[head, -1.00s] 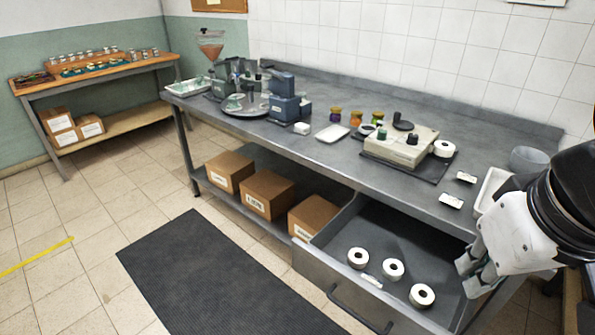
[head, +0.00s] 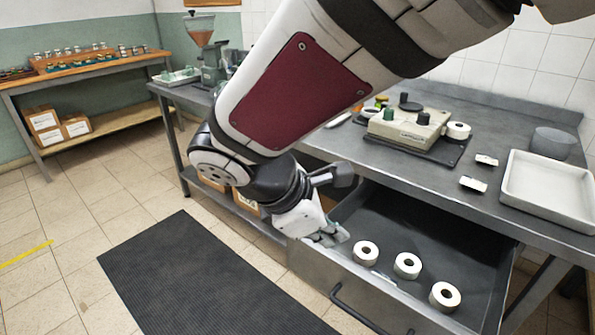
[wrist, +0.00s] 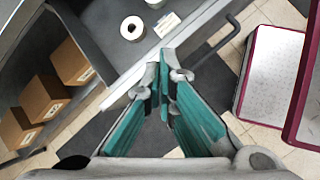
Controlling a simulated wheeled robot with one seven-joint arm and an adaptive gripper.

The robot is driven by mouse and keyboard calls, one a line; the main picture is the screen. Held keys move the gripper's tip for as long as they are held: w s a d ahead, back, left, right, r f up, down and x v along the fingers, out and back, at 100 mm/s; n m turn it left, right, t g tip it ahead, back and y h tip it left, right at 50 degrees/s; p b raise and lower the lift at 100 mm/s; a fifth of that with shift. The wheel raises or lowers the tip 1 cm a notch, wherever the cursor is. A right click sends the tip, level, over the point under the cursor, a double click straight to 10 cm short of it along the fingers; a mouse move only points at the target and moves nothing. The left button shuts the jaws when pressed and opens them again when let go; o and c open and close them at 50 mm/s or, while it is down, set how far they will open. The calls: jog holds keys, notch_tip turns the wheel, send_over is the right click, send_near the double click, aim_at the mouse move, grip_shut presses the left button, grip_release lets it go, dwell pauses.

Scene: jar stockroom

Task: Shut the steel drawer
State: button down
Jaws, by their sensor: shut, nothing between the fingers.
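The steel drawer (head: 318,264) stands pulled out under the right part of the steel bench, with several white label rolls inside near its front. Its dark bar handle (head: 357,311) is on the front face. The handle also shows in the wrist view (wrist: 222,42). My gripper (head: 338,238) is shut and empty, over the drawer's front left corner. In the wrist view my closed fingertips (wrist: 166,62) lie over the drawer's front edge, left of the handle. I cannot tell whether they touch the drawer.
The steel bench (head: 440,165) carries a boxy device (head: 408,130) and a white tray (head: 545,188). Cardboard boxes (wrist: 72,62) sit on the lower shelf left of the drawer. A dark mat (head: 190,275) lies on the floor in front; the floor around it is clear.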

aim_at(355, 197)
jog(key=a+f+n+t+b, duration=0.35)
jog(key=a+f+n, duration=0.55)
jog(key=a+f, duration=0.45)
jog(key=shift+w+d+f+b, duration=0.65)
jog(key=shift+w+d+f, duration=0.25)
jog(key=shift+w, duration=0.5)
jog(key=shift+w+d+f+b, duration=0.7)
jog(key=shift+w+f, duration=0.25)
jog(key=shift+w, duration=0.45)
jog(key=shift+w+d+f+b, duration=0.6)
jog(key=shift+w+d+f, duration=0.3)
jog(key=shift+w, duration=0.5)
jog(key=shift+w+d, duration=0.35)
jog(key=shift+w, duration=0.05)
jog(key=w+d+p, duration=0.1)
jog(key=w+d, duration=0.5)
jog(key=w, duration=0.2)
jog(key=w+d+p, duration=0.1)
jog(key=w+d, duration=0.5)
jog(key=w, duration=0.1)
jog(key=w+d+p, duration=0.1)
jog(key=w+d, duration=0.5)
jog(key=w, duration=0.2)
jog(key=shift+w+d+p, duration=0.2)
jog(key=shift+w+p, duration=0.1)
jog(key=shift+d, duration=0.1)
